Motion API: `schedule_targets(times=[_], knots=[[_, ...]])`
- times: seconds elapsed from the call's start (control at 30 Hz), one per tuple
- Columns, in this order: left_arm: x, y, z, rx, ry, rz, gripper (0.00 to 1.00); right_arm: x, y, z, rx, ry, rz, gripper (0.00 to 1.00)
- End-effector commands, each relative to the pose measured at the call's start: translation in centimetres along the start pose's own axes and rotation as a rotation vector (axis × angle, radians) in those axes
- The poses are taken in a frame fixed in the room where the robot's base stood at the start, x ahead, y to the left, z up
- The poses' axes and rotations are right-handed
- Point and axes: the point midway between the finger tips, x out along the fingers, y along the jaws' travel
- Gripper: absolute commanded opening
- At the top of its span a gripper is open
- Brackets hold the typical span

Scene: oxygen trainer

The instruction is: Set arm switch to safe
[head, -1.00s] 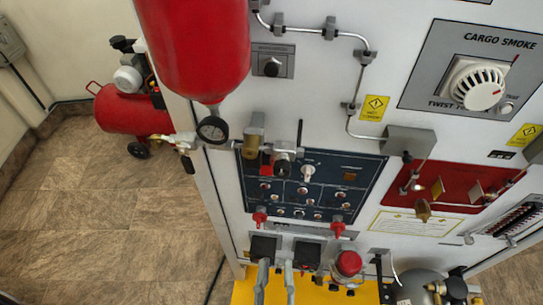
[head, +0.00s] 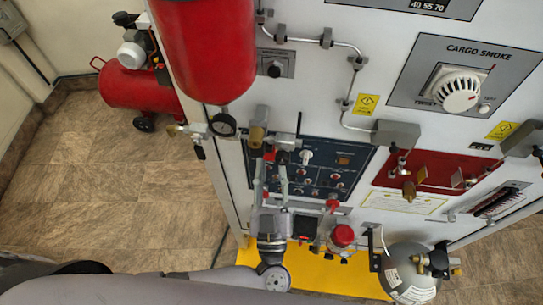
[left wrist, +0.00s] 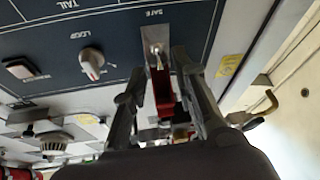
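The arm switch (left wrist: 155,42) is a metal toggle on a bright plate lettered SAFE, upside down in the left wrist view. A red guard (left wrist: 163,92) hangs off the plate, between my fingers in the picture. The switch sits on the dark blue control panel (head: 325,165), where the gripper and nearby fittings mostly hide it in the head view. My left gripper (head: 269,160) reaches up to the panel's upper left part. Its fingers are apart, one on each side of the switch and guard (left wrist: 158,65); I cannot tell whether they touch. My right gripper is not in view.
A white knob (left wrist: 92,62) is beside the switch. A brass fitting (head: 257,135) and a gauge (head: 222,124) stick out above and left of the gripper. A red mushroom button (head: 342,236) and a grey cylinder (head: 408,272) are lower right.

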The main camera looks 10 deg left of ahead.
Motion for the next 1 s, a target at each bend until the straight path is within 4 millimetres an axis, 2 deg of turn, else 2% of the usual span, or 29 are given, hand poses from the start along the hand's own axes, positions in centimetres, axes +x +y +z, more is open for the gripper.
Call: schedule_targets(times=[0.17, 0.47, 0.83, 1.0], knots=[[1.36, 0.02, -0.08, 0.0, 0.001, 0.001, 0.26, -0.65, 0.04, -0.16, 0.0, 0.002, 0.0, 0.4], [1.48, -0.02, 0.05, -0.001, -0.001, 0.0, 0.26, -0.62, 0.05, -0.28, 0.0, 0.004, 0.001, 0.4], [1.46, -0.01, 0.03, -0.001, -0.001, 0.0, 0.01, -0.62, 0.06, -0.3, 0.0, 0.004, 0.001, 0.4], [1.46, -0.02, 0.03, -0.001, -0.001, -0.001, 0.0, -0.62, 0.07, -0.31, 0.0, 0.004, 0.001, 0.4]])
